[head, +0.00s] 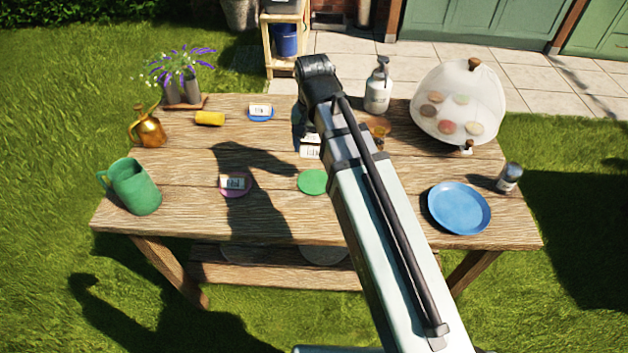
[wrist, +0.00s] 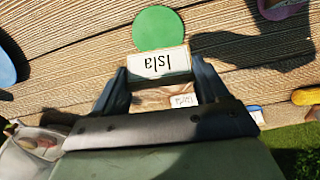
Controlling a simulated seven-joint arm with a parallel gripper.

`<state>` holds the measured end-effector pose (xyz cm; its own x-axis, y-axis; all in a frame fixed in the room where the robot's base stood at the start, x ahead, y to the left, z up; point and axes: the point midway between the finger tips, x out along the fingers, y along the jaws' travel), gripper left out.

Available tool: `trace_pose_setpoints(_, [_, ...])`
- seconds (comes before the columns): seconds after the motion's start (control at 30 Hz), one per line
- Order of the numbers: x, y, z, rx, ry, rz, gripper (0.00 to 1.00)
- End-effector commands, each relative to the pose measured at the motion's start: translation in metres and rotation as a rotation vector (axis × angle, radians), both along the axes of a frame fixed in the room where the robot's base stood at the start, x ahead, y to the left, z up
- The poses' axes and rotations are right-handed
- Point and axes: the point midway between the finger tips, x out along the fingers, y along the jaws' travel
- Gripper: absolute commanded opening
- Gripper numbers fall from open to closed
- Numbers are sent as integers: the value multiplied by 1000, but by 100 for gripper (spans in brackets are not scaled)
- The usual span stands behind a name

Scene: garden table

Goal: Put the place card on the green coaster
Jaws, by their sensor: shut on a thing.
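My gripper (wrist: 160,80) is shut on a white place card (wrist: 158,65) that reads "Isla", upside down in the wrist view. In the head view my arm hides most of the gripper (head: 304,128), and a white card (head: 311,151) shows beside it. The green coaster (wrist: 158,28) lies bare just beyond the held card in the wrist view. In the head view the coaster (head: 313,182) is on the table, nearer the front than the card, its right edge close to my arm. I cannot tell the card's height above the table.
A second card (wrist: 184,101) shows between the fingers. Cards also sit on a pink coaster (head: 235,192) and a blue coaster (head: 261,118). Bare wood surrounds the green coaster.

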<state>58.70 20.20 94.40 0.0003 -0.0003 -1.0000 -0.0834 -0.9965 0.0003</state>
Motion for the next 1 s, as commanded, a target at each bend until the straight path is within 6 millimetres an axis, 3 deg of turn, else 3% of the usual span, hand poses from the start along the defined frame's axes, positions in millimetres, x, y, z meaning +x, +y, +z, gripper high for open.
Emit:
trace_pose_setpoints(0.07, [-9,-3,-2,0,0,34,44])
trace_pose_setpoints(0.27, [-7,-3,-6,-1,1,83,44])
trace_pose_setpoints(0.63, [-8,-3,-51,-1,2,83,44])
trace_pose_setpoints(1.0, [-7,-3,-75,-1,1,83,44])
